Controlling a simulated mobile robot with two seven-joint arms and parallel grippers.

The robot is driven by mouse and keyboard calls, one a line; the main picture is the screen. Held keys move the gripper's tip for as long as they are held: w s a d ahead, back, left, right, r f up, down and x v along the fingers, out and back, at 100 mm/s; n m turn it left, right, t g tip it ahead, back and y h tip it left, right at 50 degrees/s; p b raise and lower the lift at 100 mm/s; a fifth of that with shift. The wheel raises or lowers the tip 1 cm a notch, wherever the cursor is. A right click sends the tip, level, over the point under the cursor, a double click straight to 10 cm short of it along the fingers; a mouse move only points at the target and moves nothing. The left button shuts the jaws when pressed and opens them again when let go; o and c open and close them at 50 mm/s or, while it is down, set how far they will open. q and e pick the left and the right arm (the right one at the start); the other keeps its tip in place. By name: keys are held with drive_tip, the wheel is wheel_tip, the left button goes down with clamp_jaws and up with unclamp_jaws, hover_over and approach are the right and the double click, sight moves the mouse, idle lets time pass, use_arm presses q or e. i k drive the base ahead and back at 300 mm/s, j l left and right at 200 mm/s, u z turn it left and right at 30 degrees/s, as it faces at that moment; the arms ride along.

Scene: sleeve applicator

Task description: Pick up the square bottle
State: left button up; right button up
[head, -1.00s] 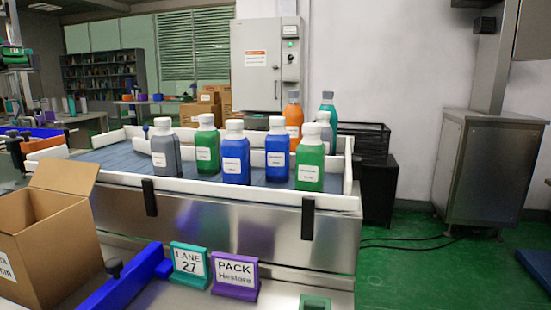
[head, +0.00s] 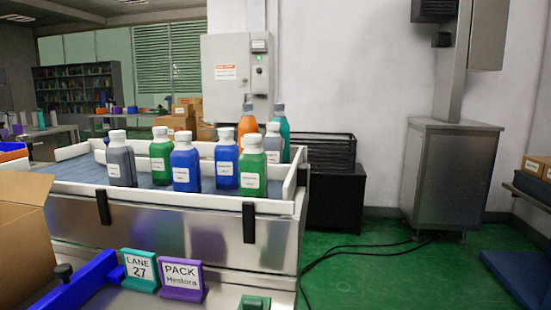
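Several capped, labelled bottles stand upright in a white-railed conveyor tray (head: 180,204). In front are a grey bottle (head: 120,165), a green bottle (head: 160,158), a blue bottle (head: 186,168), a second blue bottle (head: 226,165) and a second green bottle (head: 252,172). Behind them are an orange bottle (head: 248,124), a teal bottle (head: 281,128) and another grey bottle (head: 273,144), partly hidden. The front blue bottle looks boxy with flat sides, but I cannot tell for sure which bottle is square. Neither of my grippers is in view.
An open cardboard box (head: 20,235) stands at lower left beside a blue bar (head: 75,285). LANE 27 (head: 139,270) and PACK (head: 182,280) signs stand in front of the conveyor. A steel cabinet (head: 450,180) is at right; green floor between is open except for black cables.

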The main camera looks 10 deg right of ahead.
sight(253, 161)
drive_tip(key=l+u, duration=0.15)
drive_tip(key=l, duration=0.3)
drive_tip(key=k+l+u, duration=0.15)
drive_tip(key=l, duration=0.25)
drive_tip(key=l+u, duration=0.3)
drive_tip(key=l, duration=0.6)
drive_tip(key=i+l+u, duration=0.15)
drive_tip(key=l, duration=0.3)
drive_tip(key=i+l+u, duration=0.1)
drive_tip(key=l, duration=0.35)
drive_tip(key=u, duration=1.4)
drive_tip(key=l+u, duration=0.5)
drive_tip(key=u, duration=0.2)
drive_tip(key=l+u, duration=0.35)
drive_tip(key=k+l+u, duration=0.45)
drive_tip(key=l+u, duration=0.15)
drive_tip(key=l, duration=0.1)
